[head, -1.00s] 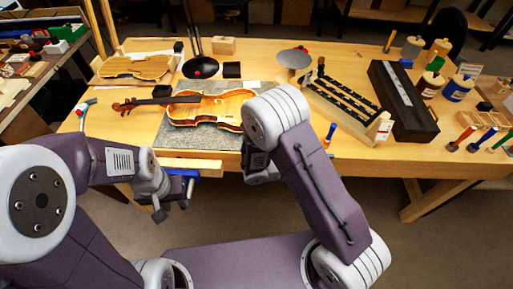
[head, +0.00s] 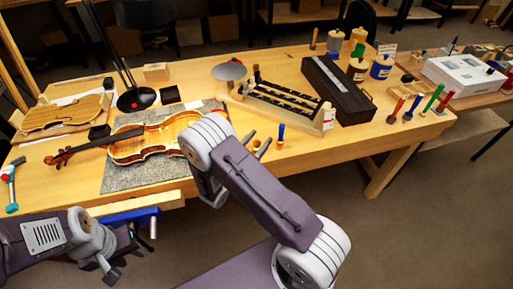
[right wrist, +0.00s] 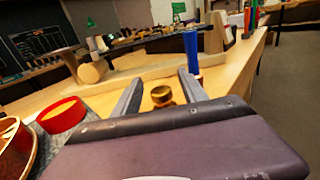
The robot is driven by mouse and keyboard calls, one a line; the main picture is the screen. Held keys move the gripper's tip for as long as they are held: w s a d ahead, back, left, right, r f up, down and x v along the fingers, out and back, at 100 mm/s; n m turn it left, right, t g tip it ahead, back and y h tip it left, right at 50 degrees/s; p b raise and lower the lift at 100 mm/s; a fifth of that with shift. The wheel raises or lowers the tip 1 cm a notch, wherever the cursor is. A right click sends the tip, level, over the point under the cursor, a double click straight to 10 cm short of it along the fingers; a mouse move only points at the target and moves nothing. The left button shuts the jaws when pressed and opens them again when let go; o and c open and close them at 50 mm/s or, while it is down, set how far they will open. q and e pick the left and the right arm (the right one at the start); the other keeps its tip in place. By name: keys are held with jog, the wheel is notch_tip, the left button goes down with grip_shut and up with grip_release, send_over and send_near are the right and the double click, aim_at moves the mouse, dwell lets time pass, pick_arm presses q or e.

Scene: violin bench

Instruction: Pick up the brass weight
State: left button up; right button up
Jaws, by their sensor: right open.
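The brass weight (right wrist: 161,95) is a small gold-coloured knob on the bench top. In the right wrist view it shows between and beyond the fingers of my right gripper (right wrist: 160,80), which is open and empty. Its lower part is hidden by the gripper body. In the head view the weight (head: 256,145) is a small brass spot by the bench's front edge, right at the fingers of my right gripper (head: 257,141). My left gripper (head: 128,254) hangs in front of the bench at lower left, fingers apart and empty.
A blue-handled tool (head: 281,133) stands just right of the weight, and close to the right finger in the wrist view (right wrist: 192,52). The violin (head: 155,140) lies on a grey mat (head: 120,180) to the left. A wooden rack (head: 285,107) stands behind. A red-rimmed round object (right wrist: 62,114) is at left.

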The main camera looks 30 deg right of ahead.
jog(key=shift+x, duration=0.95)
grip_shut()
notch_tip(320, 180, up, 10)
jog(key=p, duration=0.2)
